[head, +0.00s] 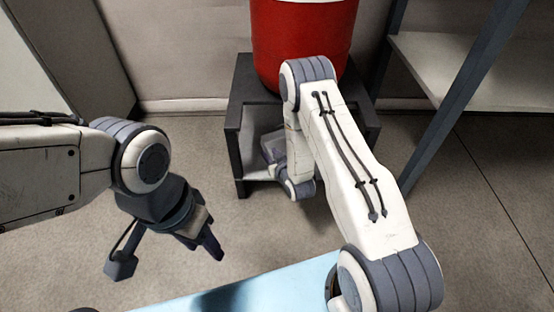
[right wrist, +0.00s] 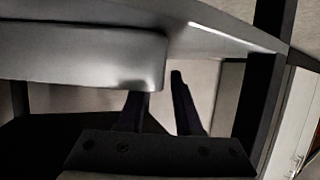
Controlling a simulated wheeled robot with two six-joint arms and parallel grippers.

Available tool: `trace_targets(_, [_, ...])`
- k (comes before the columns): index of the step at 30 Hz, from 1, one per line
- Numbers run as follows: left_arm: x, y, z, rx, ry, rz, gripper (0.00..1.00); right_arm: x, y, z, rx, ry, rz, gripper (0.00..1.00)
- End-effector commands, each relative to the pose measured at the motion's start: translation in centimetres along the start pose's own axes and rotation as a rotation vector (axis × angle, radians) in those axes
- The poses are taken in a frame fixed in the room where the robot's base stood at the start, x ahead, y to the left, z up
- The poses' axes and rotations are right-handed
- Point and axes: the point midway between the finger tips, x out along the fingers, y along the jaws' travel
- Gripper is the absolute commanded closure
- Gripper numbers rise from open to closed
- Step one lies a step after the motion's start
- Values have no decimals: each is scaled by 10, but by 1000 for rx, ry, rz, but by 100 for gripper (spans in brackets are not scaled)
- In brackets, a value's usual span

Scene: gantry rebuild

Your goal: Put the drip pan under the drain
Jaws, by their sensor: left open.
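A grey, smooth pan-like piece with a rounded corner, probably the drip pan (right wrist: 85,65), fills the upper left of the right wrist view. The fingers of my right gripper (right wrist: 163,95) stand apart there. The left finger's tip is hidden behind the grey piece; the right finger is clear of it, with a gap between. In the head view my right arm reaches down into the dark stand, and its gripper is hard to make out. My left gripper (head: 212,246) is open and empty above the floor, left of the stand. No drain shows; my right arm covers part of the drum's front.
A red drum (head: 300,35) stands on the dark open-fronted stand (head: 233,135). A shelf unit (head: 445,65) with a slanting dark post is at the right. A light blue surface (head: 270,285) lies at the bottom. The floor left of the stand is clear.

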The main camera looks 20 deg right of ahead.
Motion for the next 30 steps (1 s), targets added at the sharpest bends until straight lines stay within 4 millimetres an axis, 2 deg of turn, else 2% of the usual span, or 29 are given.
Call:
trace_targets(1, [-13, 1, -1, 0, 0, 0, 50, -12, 0, -5, 1, -5, 0, 66])
trace_targets(6, [-39, 3, -2, 0, 0, 0, 50, -50, 1, -6, 3, -8, 2, 66])
trace_targets(12, [-60, 4, -3, 0, 0, 0, 50, -88, 0, -4, 2, -5, 1, 66])
trace_targets(15, [-66, 5, -4, 0, 0, 0, 50, -100, 1, -3, 1, -4, 2, 66])
trace_targets(19, [-69, 5, -4, 0, 0, 0, 50, -107, -1, -3, -2, -5, -3, 66])
trace_targets(23, [-69, 5, -4, 0, 0, 0, 50, -99, -14, -18, -29, -50, -35, 66])
trace_targets(27, [-68, 5, -4, 0, 0, 0, 50, -91, -45, -51, -88, -176, -100, 66])
trace_targets(30, [-68, 5, -4, 0, 0, 0, 50, -99, -72, -76, -131, -294, -143, 66])
